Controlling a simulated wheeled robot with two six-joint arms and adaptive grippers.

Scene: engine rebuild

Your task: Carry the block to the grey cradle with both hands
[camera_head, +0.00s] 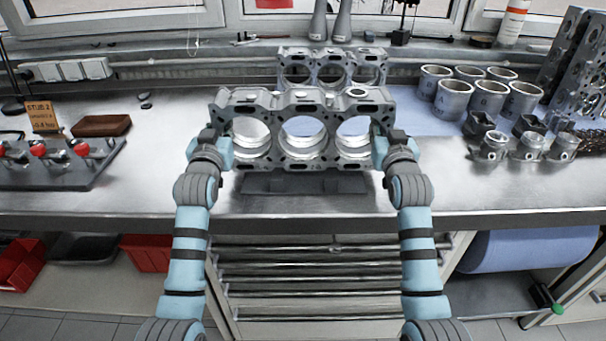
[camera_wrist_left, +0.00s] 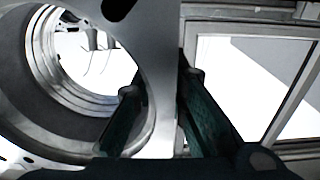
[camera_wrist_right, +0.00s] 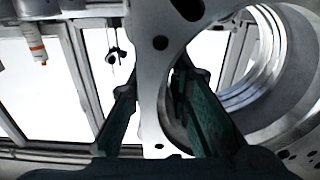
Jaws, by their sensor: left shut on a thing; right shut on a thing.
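The block (camera_head: 277,128) is a bare metal engine block with three large round bores, at the middle of the bench in the head view. My left gripper (camera_head: 217,140) is shut on its left end wall, and my right gripper (camera_head: 386,142) on its right end wall. The left wrist view shows the block's wall (camera_wrist_left: 155,50) between my fingers, beside a bore. The right wrist view shows the other wall (camera_wrist_right: 150,60) gripped likewise. A low dark grey cradle (camera_head: 340,185) shows just below the block's front edge, partly hidden by it. I cannot tell whether they touch.
A second bored casting (camera_head: 335,58) stands behind. Metal cylinder liners (camera_head: 453,98) and pistons (camera_head: 528,147) stand at right. A grey fixture with red knobs (camera_head: 60,172) and a brown block (camera_head: 102,126) lie at left. Bench space (camera_head: 165,140) left of the block is clear.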

